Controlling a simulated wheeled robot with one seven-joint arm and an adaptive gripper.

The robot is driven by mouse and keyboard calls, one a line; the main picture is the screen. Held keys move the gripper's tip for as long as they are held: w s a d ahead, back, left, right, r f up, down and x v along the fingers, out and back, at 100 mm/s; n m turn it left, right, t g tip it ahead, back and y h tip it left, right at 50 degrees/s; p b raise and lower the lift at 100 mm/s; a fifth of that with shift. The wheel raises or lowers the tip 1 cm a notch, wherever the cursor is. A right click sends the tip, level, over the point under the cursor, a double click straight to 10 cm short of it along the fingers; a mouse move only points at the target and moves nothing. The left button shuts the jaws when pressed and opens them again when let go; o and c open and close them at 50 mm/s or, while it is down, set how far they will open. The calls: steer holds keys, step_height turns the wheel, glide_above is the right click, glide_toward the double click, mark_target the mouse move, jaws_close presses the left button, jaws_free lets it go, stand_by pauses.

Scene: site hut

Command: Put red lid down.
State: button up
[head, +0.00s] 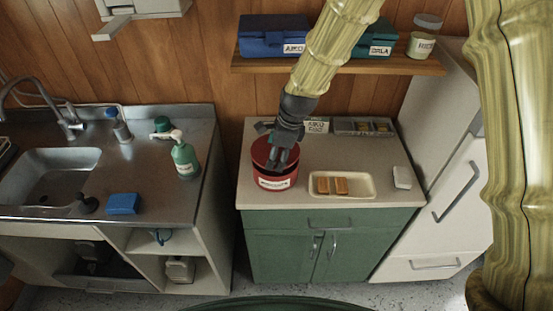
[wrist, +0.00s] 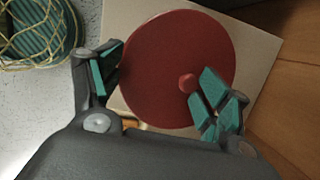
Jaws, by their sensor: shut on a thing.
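A red tin (head: 275,183) with a white label stands at the left of the counter (head: 370,190) in the head view. My gripper (head: 281,160) points down at its top, and its fingers hide part of the opening or lid there. In the wrist view the round red lid (wrist: 160,55) with a small knob fills the middle, between the green pads of my gripper (wrist: 155,84). The right finger is beside the knob and the left finger is at the lid's left edge. My gripper is shut on the lid. I cannot tell whether the lid touches the tin.
A cream tray (head: 358,188) with two brown pieces lies right of the tin, and a white block (head: 402,177) beyond it. A grey divided box (head: 362,127) and a label card (head: 317,126) stand behind. A shelf (head: 390,66) with boxes hangs above. A sink (head: 50,165) is left.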

steer(key=shift+d+r, duration=0.2)
steer(key=shift+r, duration=0.15)
steer(key=s+d+r+b, duration=0.1)
steer(key=s+d+b, duration=0.55)
steer(key=d, duration=0.65)
steer(key=d+f+m+t+h, duration=0.1)
steer(key=d+f+m+h, duration=0.15)
steer(key=d+m, duration=0.85)
steer(key=w+d+f+p, duration=0.1)
steer(key=w+d+p, duration=0.1)
steer(key=w+d, duration=0.1)
steer(key=w+d+f+n+p, duration=0.1)
steer(key=w+d+f+p, duration=0.1)
steer(key=w, duration=0.4)
steer(key=w+d+f+n+p, duration=0.1)
steer(key=w+d+f+p, duration=0.1)
steer(key=w+d+p, duration=0.1)
steer(key=shift+w+d+f+y, duration=0.1)
steer(key=shift+w+d+y, duration=0.1)
steer(key=shift+w+d, duration=0.35)
steer(key=shift+w+d+f+y, duration=0.15)
steer(key=shift+w+d, duration=0.1)
steer(key=shift+d, duration=0.5)
steer(key=shift+a+f, duration=0.1)
steer(key=shift+f, duration=0.45)
steer(key=o, duration=1.1)
